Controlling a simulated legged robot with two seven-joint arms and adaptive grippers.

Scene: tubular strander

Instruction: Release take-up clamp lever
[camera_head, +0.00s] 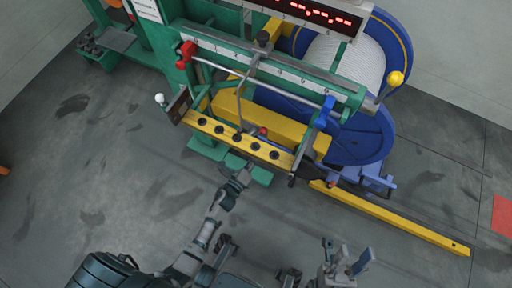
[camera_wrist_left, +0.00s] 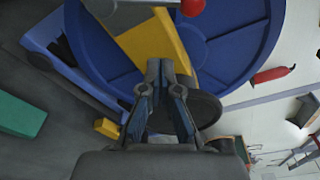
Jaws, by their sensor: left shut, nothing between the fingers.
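Several levers show on the green machine in the head view, and I cannot tell which is the take-up clamp lever. One has a blue handle (camera_head: 326,111), one a yellow ball (camera_head: 396,78), and a small red knob (camera_head: 332,184) sits low by the reel. My left gripper (camera_head: 246,170) is small beside the front yellow bar. In the left wrist view the left gripper (camera_wrist_left: 166,68) is shut and empty, its tips in front of the blue reel (camera_wrist_left: 225,45). A red knob (camera_wrist_left: 192,7) is above it, apart. My right gripper (camera_head: 343,252) is open and empty, low in the picture.
A yellow bar with black knobs (camera_head: 225,134) crosses the machine's front. A long yellow floor rail (camera_head: 400,219) runs to the right. A red digital display (camera_head: 310,12) is above. The floor in front is clear. A red extinguisher (camera_wrist_left: 271,74) is far right in the wrist view.

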